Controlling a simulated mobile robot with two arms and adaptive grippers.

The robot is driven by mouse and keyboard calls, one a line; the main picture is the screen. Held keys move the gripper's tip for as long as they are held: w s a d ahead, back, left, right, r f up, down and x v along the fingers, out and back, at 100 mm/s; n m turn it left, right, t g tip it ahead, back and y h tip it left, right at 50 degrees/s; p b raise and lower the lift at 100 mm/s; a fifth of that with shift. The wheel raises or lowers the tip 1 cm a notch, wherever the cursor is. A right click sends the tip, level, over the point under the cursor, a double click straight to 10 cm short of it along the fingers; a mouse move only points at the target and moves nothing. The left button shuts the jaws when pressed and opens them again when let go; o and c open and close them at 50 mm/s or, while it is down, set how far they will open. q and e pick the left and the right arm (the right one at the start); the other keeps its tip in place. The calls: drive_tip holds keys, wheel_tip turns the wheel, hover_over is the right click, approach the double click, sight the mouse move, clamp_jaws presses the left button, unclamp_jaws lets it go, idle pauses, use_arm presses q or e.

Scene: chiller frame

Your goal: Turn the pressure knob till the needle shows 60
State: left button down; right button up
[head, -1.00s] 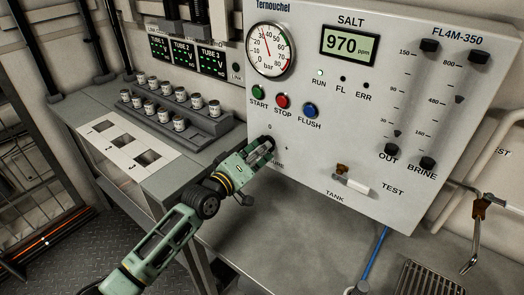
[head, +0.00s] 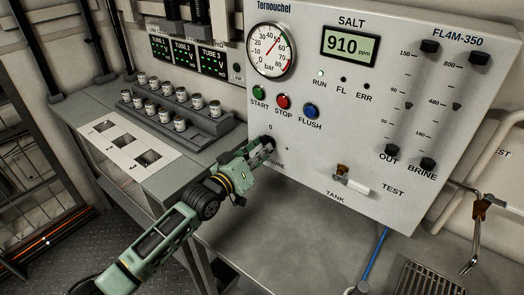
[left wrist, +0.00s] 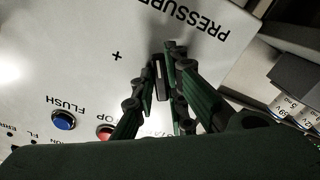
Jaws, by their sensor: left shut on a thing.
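The round pressure gauge (head: 270,50) is on the upper left of the panel, marked in bar. Its needle points to the upper right, roughly between 50 and 60; the exact reading is too small to tell. The pressure knob (left wrist: 159,70) is on the panel's lower left, beside the PRESSURE lettering. My left gripper (head: 267,146) reaches it from the left and hides most of it in the head view. In the left wrist view, the fingers of this gripper (left wrist: 162,76) are shut on the knob from both sides. My right gripper is not in view.
START (head: 258,93), STOP (head: 283,101) and FLUSH (head: 311,111) buttons lie just above the gripper. The salt display (head: 348,46) reads 910 ppm. A tank valve (head: 351,181) is to the right. A can rack (head: 187,122) stands left of the panel.

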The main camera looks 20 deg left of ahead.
use_arm(q)
drive_tip(key=shift+f, duration=0.2)
drive_tip(key=c, duration=1.8)
unclamp_jaws()
drive_tip(key=shift+r, duration=0.1)
drive_tip(key=shift+o, duration=0.2)
drive_tip(key=v, duration=1.2)
drive_tip(key=shift+s, duration=0.1)
